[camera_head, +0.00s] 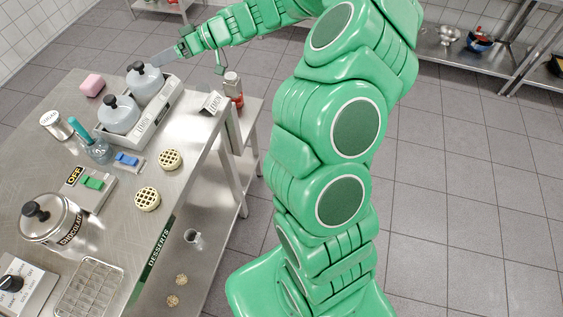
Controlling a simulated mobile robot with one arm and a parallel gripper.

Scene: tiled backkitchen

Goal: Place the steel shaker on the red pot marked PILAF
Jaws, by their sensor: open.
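My gripper (168,55) is at the top left, at the far end of the counter. Its grey fingers are open, above and just right of a black-knobbed glass jar (148,84); I cannot tell whether they touch it. A small steel piece (232,79) with a red part (237,101) under it stands beyond the counter's right edge. It may be the steel shaker on the red pot, but it is small and no PILAF marking is readable. A steel canister marked SUGAR (55,124) stands at the counter's left.
A second black-knobbed jar (118,116) shares a tray with the first. My green arm crosses the middle.

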